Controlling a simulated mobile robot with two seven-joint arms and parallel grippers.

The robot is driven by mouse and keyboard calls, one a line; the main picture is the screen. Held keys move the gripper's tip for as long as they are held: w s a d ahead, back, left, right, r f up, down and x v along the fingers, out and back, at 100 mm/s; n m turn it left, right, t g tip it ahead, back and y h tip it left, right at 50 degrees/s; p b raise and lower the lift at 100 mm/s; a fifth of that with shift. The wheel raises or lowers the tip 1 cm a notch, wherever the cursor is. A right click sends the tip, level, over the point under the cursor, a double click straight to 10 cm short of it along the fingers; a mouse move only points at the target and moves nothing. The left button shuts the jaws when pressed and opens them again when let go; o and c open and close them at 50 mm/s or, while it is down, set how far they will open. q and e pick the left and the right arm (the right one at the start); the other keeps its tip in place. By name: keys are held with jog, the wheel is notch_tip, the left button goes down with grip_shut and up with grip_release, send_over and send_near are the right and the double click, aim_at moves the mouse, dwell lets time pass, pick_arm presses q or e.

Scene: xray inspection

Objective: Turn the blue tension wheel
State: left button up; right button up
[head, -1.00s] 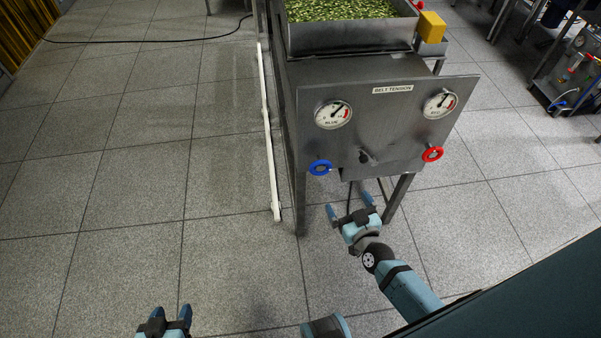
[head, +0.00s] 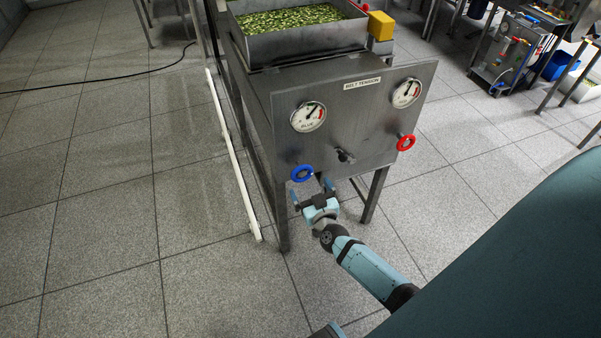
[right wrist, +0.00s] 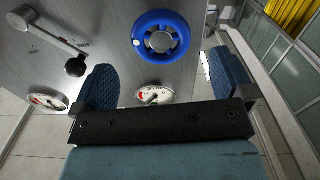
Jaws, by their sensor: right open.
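My right gripper (head: 311,190) is open and empty, just below the blue wheel in the head view. Its two blue fingers (right wrist: 165,88) stand wide apart, and I see no contact with the wheel. My left gripper is out of the head view.
A crank handle (head: 345,156) sticks out between the wheels. A hopper of green pieces (head: 290,20) and a yellow block (head: 380,26) are above. Open floor lies left of the white rail (head: 232,155).

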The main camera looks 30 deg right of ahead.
aim_at(303, 176)
jog(key=x, duration=0.7)
jog(key=shift+w+b, duration=0.3)
jog(key=shift+b, duration=0.1)
jog(key=c, duration=0.9)
